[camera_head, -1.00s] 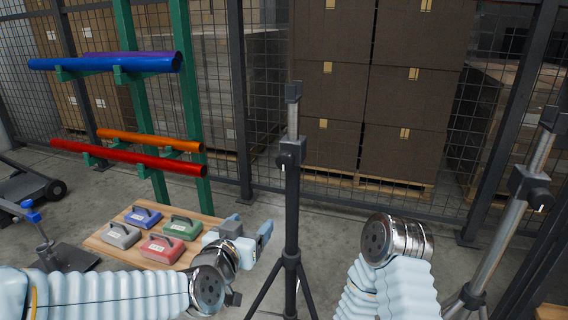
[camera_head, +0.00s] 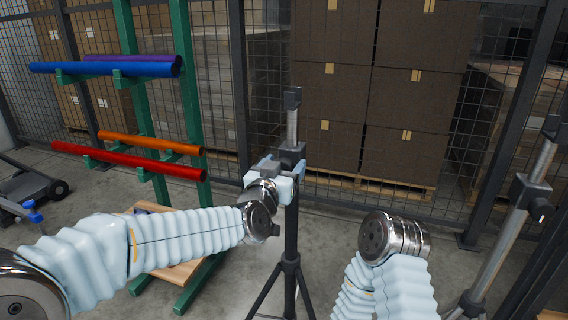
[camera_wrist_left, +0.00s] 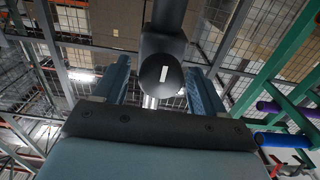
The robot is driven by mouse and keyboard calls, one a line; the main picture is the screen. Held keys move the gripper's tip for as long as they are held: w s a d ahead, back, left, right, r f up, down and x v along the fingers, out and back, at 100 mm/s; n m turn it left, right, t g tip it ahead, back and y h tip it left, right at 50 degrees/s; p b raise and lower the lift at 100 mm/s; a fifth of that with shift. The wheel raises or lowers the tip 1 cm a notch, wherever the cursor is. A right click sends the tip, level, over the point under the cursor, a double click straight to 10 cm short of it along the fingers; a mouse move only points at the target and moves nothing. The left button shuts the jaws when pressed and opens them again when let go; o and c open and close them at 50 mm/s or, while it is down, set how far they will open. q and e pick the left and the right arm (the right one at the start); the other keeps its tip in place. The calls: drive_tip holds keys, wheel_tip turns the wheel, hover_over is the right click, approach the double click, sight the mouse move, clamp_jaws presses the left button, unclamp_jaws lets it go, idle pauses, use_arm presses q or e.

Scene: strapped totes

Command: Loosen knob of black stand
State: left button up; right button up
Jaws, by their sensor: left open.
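The black stand (camera_head: 291,225) stands upright in the middle of the head view, with a thin silver upper pole and a tripod base. My left gripper (camera_head: 279,172) is at its collar, and the fingers partly hide the collar and knob in the head view. In the left wrist view, the round black knob (camera_wrist_left: 164,76) with a white mark faces the camera. It shows between the two blue fingers of my open left gripper (camera_wrist_left: 158,88), with a visible gap on each side. My right arm shows at the lower right, but its gripper is out of view.
A second stand (camera_head: 508,232) with a silver pole and its own knob (camera_head: 540,208) is at the right. A green rack (camera_head: 190,110) with coloured tubes stands at the left. A wooden board (camera_head: 180,272) is partly behind my left arm. A mesh fence and stacked boxes (camera_head: 330,100) are behind.

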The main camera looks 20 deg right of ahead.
use_arm(q)
drive_tip(key=shift+w+d, duration=0.1)
drive_tip(key=shift+w, duration=0.05)
drive_tip(key=c, duration=1)
drive_tip(key=shift+f, duration=0.1)
